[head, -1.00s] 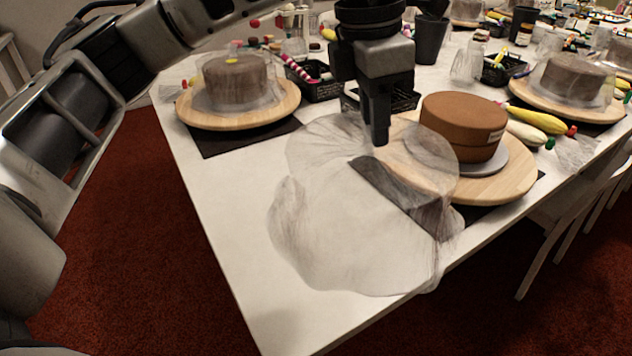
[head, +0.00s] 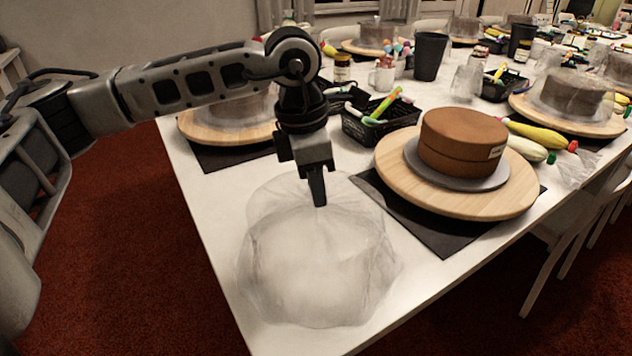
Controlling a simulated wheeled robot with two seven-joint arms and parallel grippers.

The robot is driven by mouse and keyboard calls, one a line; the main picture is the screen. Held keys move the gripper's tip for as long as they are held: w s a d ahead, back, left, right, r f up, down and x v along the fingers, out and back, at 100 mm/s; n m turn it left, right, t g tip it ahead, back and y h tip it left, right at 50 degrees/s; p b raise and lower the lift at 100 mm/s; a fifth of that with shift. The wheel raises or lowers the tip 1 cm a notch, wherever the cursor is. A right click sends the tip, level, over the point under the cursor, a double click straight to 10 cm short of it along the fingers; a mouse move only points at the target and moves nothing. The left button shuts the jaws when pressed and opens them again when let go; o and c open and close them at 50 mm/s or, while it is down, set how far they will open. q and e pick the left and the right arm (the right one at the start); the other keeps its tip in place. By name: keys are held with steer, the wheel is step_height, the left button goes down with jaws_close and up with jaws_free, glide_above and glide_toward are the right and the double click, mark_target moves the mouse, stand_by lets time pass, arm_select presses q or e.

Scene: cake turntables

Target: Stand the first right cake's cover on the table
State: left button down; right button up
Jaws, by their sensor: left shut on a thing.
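The clear, crinkled cake cover (head: 318,265) is at the front corner of the white table, left of the uncovered cake. It looks upright, its wide rim down; I cannot tell whether the rim touches the table. My left gripper (head: 318,200) points down at the top of the cover and is shut on it. The brown cake (head: 462,140) sits bare on a grey board on a round wooden turntable (head: 400,178), over a dark mat (head: 440,236). My right gripper is not in view.
A second wooden turntable (head: 205,127) with a covered cake stands behind my left arm. A black basket (head: 375,128) with coloured tools, a dark cup (head: 429,56) and a yellow piping bag (head: 538,135) lie farther back. The table's left edge runs close to the cover.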

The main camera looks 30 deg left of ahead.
arm_select(q)
steer(key=shift+f, duration=0.25)
steer(key=c, duration=1.3)
jaws_free()
steer(key=shift+r, duration=0.15)
steer(key=shift+r, duration=0.5)
steer(key=r, duration=0.3)
steer(key=a+r, duration=0.1)
steer(key=r, duration=0.3)
steer(key=s+r+p, duration=0.1)
steer(key=r, duration=0.3)
steer(key=shift+a+r, duration=0.1)
steer(key=shift+a, duration=0.05)
